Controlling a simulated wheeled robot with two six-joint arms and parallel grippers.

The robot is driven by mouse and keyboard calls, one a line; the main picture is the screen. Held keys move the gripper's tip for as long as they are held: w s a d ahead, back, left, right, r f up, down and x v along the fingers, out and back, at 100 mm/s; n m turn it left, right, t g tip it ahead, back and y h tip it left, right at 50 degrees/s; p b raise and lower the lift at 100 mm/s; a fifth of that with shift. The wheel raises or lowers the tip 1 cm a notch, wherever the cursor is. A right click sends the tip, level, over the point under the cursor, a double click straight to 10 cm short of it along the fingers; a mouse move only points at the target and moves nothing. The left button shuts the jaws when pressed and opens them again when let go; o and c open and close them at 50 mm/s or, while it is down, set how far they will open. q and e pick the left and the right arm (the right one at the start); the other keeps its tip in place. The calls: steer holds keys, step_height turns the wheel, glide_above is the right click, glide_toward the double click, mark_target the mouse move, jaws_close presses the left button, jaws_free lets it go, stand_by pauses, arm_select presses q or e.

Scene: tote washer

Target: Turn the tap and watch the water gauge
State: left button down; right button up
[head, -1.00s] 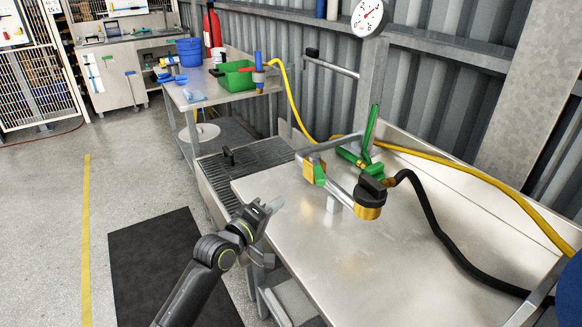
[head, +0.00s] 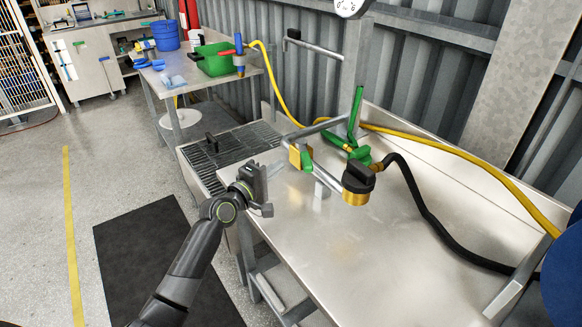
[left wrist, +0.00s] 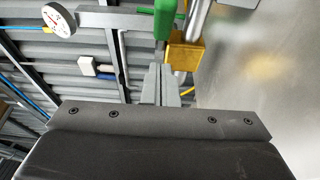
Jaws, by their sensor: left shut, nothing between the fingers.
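The water gauge (head: 350,7) is a white round dial on the post at the top edge of the head view, cut off there. It shows whole, at a slant, in the left wrist view (left wrist: 58,20); its reading is too small to tell. The pipework over the steel table has a tall green lever (head: 357,113), a brass block with a green handle (head: 306,159) and a brass fitting with a black cap (head: 357,192). My left gripper (head: 277,167) is shut and empty, left of the brass block and apart from it. In the left wrist view its fingers (left wrist: 160,70) point toward the brass block (left wrist: 184,50).
The steel table (head: 310,250) is mostly bare. A black hose (head: 428,213) and a yellow hose (head: 455,160) run right. A drain grate (head: 235,150) lies beyond my gripper. A back table holds a green bin (head: 213,62) and blue bucket (head: 166,36).

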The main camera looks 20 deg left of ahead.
mark_target(307, 171)
arm_select(q)
steer(key=d, duration=0.1)
steer(key=w+d, duration=0.1)
steer(key=d+p, duration=0.1)
steer(key=shift+w+d, duration=0.3)
steer(key=shift+w, duration=0.1)
steer(key=p, duration=0.2)
steer(key=d+n+y+p, duration=0.1)
steer(key=p, duration=0.1)
steer(key=shift+w+d+r, duration=0.1)
steer(key=shift+r, duration=0.15)
steer(key=shift+d+y+p, duration=0.3)
steer(key=shift+y+p, duration=0.05)
steer(key=shift+y, duration=0.05)
steer(key=d, duration=0.1)
steer(key=w+d, duration=0.1)
steer(key=d, duration=0.1)
steer(key=shift+f, duration=0.2)
steer(key=shift+a, duration=0.1)
steer(key=shift+s, duration=0.1)
